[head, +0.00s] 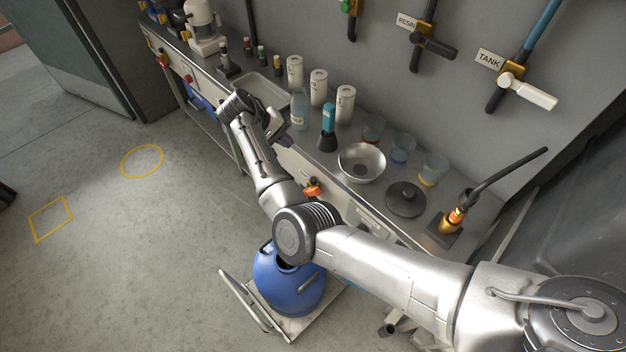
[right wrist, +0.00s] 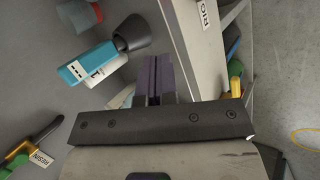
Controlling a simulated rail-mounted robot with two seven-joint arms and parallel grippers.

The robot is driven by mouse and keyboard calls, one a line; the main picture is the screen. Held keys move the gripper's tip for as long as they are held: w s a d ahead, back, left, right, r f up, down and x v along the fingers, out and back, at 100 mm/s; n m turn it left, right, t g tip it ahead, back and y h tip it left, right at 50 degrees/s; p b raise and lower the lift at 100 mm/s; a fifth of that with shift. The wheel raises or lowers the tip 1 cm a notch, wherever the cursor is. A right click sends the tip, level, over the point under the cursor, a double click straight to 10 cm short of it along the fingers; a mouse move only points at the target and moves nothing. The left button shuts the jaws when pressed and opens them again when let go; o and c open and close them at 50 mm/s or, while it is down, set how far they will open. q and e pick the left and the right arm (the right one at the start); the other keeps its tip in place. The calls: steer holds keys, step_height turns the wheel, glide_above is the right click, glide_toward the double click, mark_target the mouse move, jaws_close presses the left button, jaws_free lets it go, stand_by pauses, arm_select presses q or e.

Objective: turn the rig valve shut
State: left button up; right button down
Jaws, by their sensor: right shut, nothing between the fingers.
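A small white label reading RIG (right wrist: 202,12) is on the bench's front face at the top of the right wrist view. An orange valve fitting (head: 312,188) sits on that front face in the head view; I cannot read a label beside it there. My right gripper (head: 286,141) is at the bench's front edge, up and left of this fitting and apart from it. In the right wrist view its purple fingers (right wrist: 154,78) are shut together with nothing between them. My right forearm crosses low in front of the bench. My left gripper is not in view.
The bench holds a metal bowl (head: 361,163), a cyan-handled tool (head: 328,118), white canisters and glass beakers. A blue drum (head: 287,287) stands on a trolley below my arm. RESIN and TANK (head: 489,60) valves are on the wall. Floor at left is clear.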

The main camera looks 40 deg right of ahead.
steer(key=f+m+y, duration=0.1)
steer(key=f+m, duration=0.1)
steer(key=m, duration=0.1)
steer(key=m+y+b, duration=0.2)
steer(key=m+b, duration=0.1)
steer(key=m, duration=0.9)
glide_toward(308, 191)
steer(key=d+f, duration=0.3)
steer(key=shift+s+d+f, duration=0.1)
steer(key=shift+s+f, duration=0.4)
steer(key=shift+f, duration=0.05)
steer(key=shift+s+f, duration=0.45)
steer(key=shift+s, duration=0.3)
steer(key=shift+w+d, duration=0.1)
